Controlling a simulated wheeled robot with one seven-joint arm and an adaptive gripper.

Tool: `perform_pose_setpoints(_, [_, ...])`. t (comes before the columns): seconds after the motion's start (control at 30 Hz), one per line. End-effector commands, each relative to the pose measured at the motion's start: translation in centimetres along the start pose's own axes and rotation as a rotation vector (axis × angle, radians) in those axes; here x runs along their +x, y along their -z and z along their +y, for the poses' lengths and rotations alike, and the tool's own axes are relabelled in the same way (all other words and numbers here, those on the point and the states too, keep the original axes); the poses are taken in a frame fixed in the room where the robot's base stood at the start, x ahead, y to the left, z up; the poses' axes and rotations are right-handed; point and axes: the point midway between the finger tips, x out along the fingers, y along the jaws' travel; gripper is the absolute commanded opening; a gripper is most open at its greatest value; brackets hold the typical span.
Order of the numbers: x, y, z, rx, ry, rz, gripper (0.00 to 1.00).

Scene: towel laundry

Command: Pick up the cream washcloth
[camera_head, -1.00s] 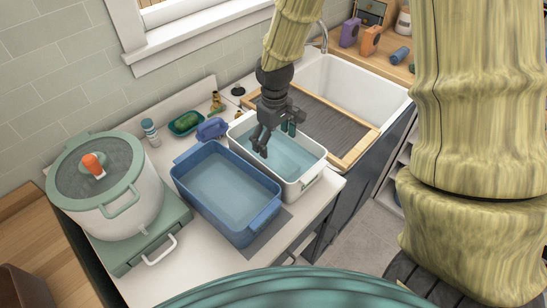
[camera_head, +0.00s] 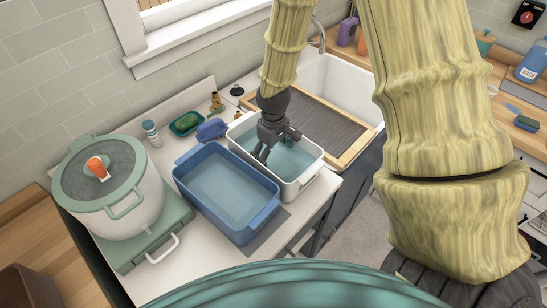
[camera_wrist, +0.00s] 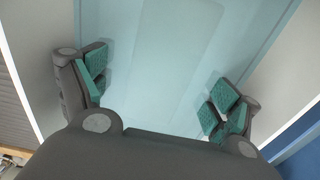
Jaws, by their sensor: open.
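My gripper (camera_head: 273,148) is open, pointing down into the white tub (camera_head: 303,183) of pale blue water. In the wrist view its green-padded fingers (camera_wrist: 158,88) are wide apart with nothing gripped between them. A faint paler rectangular patch (camera_wrist: 170,55) shows in the water below and between the fingers. I cannot tell whether it is the cream washcloth under water or the tub's bottom. No cream washcloth shows clearly in either view. The arm and gripper hide part of the tub in the head view.
A blue tub (camera_head: 212,210) of water stands just left of the white tub. A lidded pot (camera_head: 132,212) is further left. A wood-framed drainboard (camera_head: 335,133) and a white sink (camera_head: 345,88) lie behind right.

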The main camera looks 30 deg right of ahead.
Motion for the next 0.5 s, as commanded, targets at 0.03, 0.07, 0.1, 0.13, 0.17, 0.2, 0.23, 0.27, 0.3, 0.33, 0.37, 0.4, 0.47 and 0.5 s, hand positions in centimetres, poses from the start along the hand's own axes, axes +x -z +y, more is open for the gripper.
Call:
perform_pose_setpoints(0.03, [0.29,-0.04,0.00,0.000,0.000,-0.002,0.89])
perform_pose_setpoints(0.07, [0.48,-0.06,-0.01,-0.001,0.000,-0.002,0.89])
perform_pose_setpoints(0.1, [0.68,-0.06,-0.01,-0.001,0.000,-0.002,0.89])
perform_pose_setpoints(0.13, [0.80,-0.04,-0.01,-0.001,0.000,-0.001,0.89])
perform_pose_setpoints(0.17, [0.90,-0.03,0.00,-0.001,0.000,-0.001,0.89])
perform_pose_setpoints(0.2, [1.00,-0.02,0.00,-0.001,0.000,0.000,0.89])
perform_pose_setpoints(0.23, [1.05,0.00,0.00,-0.001,0.000,0.000,0.89])
perform_pose_setpoints(0.27, [1.09,0.00,0.00,-0.001,0.000,0.000,0.89])
perform_pose_setpoints(0.3, [1.13,0.00,0.00,-0.001,0.000,0.001,0.89])
perform_pose_setpoints(0.33, [1.13,0.01,0.00,-0.001,0.000,0.001,0.89])
perform_pose_setpoints(0.37, [1.14,0.01,0.00,-0.001,0.000,0.001,0.89])
perform_pose_setpoints(0.4, [1.14,0.01,0.00,-0.001,0.000,0.001,0.89])
perform_pose_setpoints(0.47, [1.14,0.00,0.00,-0.001,0.000,0.001,0.89])
perform_pose_setpoints(0.5, [1.13,0.00,0.00,-0.001,0.000,0.000,0.84])
